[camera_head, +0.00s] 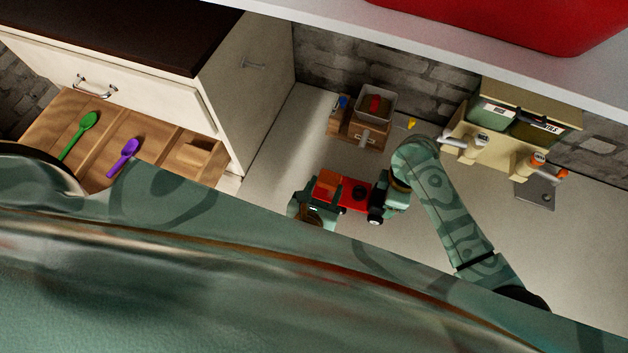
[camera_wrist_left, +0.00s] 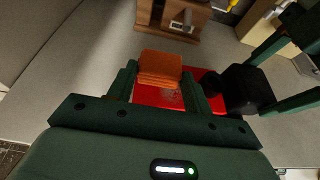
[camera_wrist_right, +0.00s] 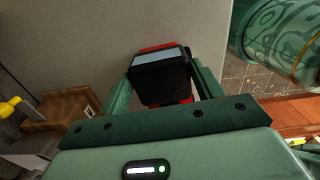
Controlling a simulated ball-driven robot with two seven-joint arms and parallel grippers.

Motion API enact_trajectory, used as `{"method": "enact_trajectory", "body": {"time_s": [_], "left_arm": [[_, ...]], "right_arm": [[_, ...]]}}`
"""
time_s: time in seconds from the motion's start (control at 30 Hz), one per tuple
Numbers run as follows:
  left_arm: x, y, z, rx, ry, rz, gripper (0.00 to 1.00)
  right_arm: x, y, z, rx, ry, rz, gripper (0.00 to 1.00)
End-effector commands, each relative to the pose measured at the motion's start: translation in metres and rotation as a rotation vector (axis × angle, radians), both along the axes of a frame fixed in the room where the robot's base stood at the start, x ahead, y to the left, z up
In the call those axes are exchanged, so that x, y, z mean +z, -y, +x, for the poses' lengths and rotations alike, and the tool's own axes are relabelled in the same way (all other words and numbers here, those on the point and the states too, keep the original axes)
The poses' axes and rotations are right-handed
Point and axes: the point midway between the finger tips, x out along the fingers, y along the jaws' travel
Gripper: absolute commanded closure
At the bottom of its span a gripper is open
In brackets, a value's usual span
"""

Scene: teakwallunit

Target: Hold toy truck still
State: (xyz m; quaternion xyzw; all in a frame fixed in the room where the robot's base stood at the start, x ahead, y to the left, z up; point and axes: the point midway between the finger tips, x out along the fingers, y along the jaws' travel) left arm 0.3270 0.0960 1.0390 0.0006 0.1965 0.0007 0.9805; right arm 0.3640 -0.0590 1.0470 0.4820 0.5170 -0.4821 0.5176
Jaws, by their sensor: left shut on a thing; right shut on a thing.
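The red toy truck (camera_head: 346,191), with an orange block (camera_head: 328,180) on its bed and dark wheels, is held between my two grippers over the pale grey surface. My left gripper (camera_head: 319,192) is shut on the bed end; the left wrist view shows the red bed (camera_wrist_left: 150,96) and orange block (camera_wrist_left: 160,66) between its fingers. My right gripper (camera_head: 384,200) is shut on the other end; the right wrist view shows the black cab (camera_wrist_right: 160,76) with a pale window between its fingers. Whether the wheels touch the surface I cannot tell.
A small wooden organiser (camera_head: 366,132) and a yellow item (camera_head: 411,123) stand behind the truck. A cream rack (camera_head: 490,150) with containers is at the right. A drawer at the left holds a green spoon (camera_head: 79,134) and a purple spoon (camera_head: 123,157).

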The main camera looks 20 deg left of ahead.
Motion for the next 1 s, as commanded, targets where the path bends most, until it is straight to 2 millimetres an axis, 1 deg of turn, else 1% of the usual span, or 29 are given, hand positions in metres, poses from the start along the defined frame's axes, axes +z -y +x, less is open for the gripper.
{"method": "enact_trajectory", "body": {"time_s": [0.03,0.2,0.3,0.6,0.97,1.0], "left_arm": [[-0.001,0.006,0.0,-0.001,-0.003,-0.004,0.75],[-0.001,0.021,0.001,-0.001,-0.004,-0.004,0.75],[-0.001,0.008,0.0,0.0,-0.003,0.0,0.75],[-0.001,-0.019,-0.002,0.0,-0.003,0.0,0.75],[-0.002,-0.052,-0.004,0.001,-0.002,0.0,0.75],[-0.002,-0.053,-0.002,0.0,-0.001,-0.001,0.75]], "right_arm": [[-0.003,0.0,-0.002,0.001,-0.006,-0.001,0.57],[-0.002,0.0,-0.002,0.001,-0.006,-0.001,0.57],[-0.002,0.0,-0.002,0.001,-0.006,-0.001,0.56],[-0.002,0.001,-0.002,0.0,-0.006,-0.002,0.57],[-0.002,0.001,-0.002,0.0,-0.006,-0.003,0.57],[-0.002,0.001,-0.002,0.0,-0.006,-0.003,0.57]]}}
